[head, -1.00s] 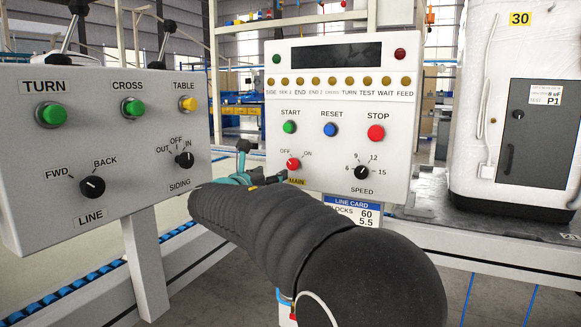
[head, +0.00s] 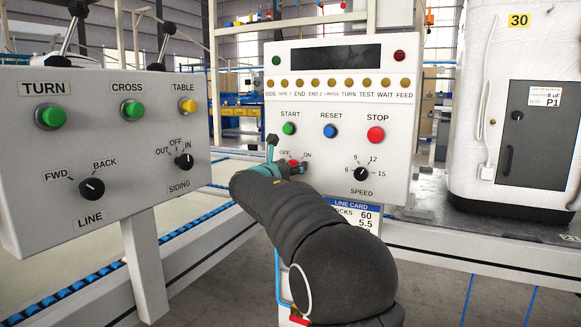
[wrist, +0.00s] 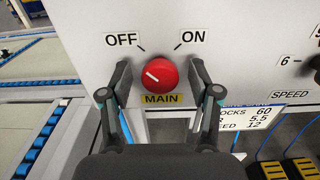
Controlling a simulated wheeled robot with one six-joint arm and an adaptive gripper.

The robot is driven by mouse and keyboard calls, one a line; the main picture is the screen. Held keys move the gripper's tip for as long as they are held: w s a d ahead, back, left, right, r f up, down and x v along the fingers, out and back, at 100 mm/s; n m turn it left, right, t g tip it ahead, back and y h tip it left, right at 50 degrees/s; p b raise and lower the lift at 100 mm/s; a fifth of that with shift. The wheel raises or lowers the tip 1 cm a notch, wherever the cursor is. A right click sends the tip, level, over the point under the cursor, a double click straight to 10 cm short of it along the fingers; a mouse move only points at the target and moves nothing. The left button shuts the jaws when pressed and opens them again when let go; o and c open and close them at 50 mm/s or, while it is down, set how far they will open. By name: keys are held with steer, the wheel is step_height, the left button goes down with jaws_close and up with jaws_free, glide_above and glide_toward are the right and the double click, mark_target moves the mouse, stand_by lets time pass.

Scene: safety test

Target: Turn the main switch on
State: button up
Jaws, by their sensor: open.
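The main switch is a red rotary knob (wrist: 159,74) with a white pointer line, on the white panel above a yellow MAIN label (wrist: 161,99). Its pointer is turned to the upper left, toward the OFF mark (wrist: 121,40); the ON mark (wrist: 192,37) is at the upper right. In the head view only the top of the red knob (head: 293,162) shows, behind my gripper. My gripper (wrist: 160,82) is open, one finger on each side of the knob in the wrist view. I cannot tell whether the fingers touch it.
On the same panel (head: 275,100) are the START (head: 289,128), RESET (head: 330,131) and STOP (head: 376,134) buttons above, and the SPEED knob (head: 361,174) to the right. A second control panel (head: 70,145) stands at the left. The line card (head: 351,212) hangs below.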

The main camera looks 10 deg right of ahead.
steer(key=c, duration=1.1)
steer(key=shift+m+b, duration=0.3)
steer(key=m+b, duration=0.2)
steer(key=m, duration=0.6)
steer(key=shift+s+d, duration=0.1)
steer(key=shift+f+m, duration=0.15)
steer(key=shift+m, duration=4.45)
steer(key=shift+d, duration=0.1)
